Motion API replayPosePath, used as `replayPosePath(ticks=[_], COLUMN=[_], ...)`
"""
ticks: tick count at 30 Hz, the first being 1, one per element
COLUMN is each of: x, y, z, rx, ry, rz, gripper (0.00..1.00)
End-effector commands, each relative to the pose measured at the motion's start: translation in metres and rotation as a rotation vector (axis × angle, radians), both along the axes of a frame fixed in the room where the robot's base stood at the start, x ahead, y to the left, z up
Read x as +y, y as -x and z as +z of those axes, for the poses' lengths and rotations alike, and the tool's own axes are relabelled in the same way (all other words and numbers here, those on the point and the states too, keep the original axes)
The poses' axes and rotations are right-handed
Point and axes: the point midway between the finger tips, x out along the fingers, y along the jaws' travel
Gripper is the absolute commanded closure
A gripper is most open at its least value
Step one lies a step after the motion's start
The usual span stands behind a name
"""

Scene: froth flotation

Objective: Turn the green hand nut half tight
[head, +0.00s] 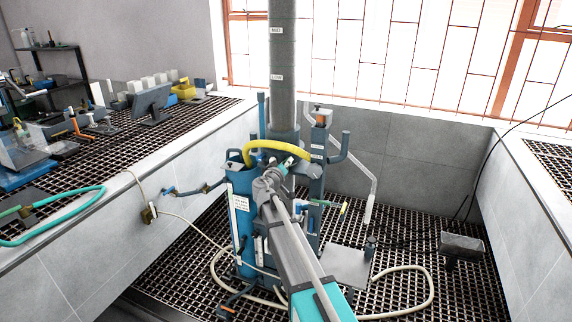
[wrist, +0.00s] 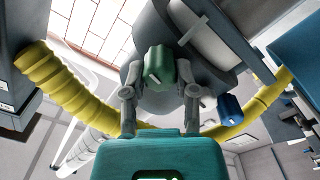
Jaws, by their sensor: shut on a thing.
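The green hand nut (wrist: 158,66) sits on a dark grey round body (wrist: 145,95) in the wrist view. My gripper (wrist: 159,74) has one grey finger on each side of the nut and is shut on it. The fingertips reach up along the nut's sides, and their exact contact is hard to see. In the head view my gripper (head: 268,181) is up against the blue machine (head: 241,222), just below the yellow hose (head: 275,147). My own gripper and arm hide much of the machine's front there.
The yellow hose also shows in the wrist view (wrist: 62,88), curving close around my gripper. A blue knob (wrist: 230,109) is right of the nut. A tall grey column (head: 283,70) rises behind. A pale hose (head: 405,268) loops on the grating. A cluttered bench (head: 110,135) stands left.

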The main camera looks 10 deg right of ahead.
Motion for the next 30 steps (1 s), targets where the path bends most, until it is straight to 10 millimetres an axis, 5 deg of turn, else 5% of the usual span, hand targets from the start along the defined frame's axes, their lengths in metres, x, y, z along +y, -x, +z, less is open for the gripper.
replayPosePath(ticks=[22, 23, 27, 30], x=[-0.0029, -0.0029, -0.0023, -0.0018], y=[0.0002, 0.0001, 0.0001, 0.0001], z=[0.0009, 0.0009, 0.0007, 0.0006], rx=[0.076, 0.076, 0.076, 0.076], ry=[0.132, 0.132, 0.13, 0.129], rz=[-0.007, -0.007, -0.005, -0.004], gripper=[1.0, 0.57, 0.31, 0.28])
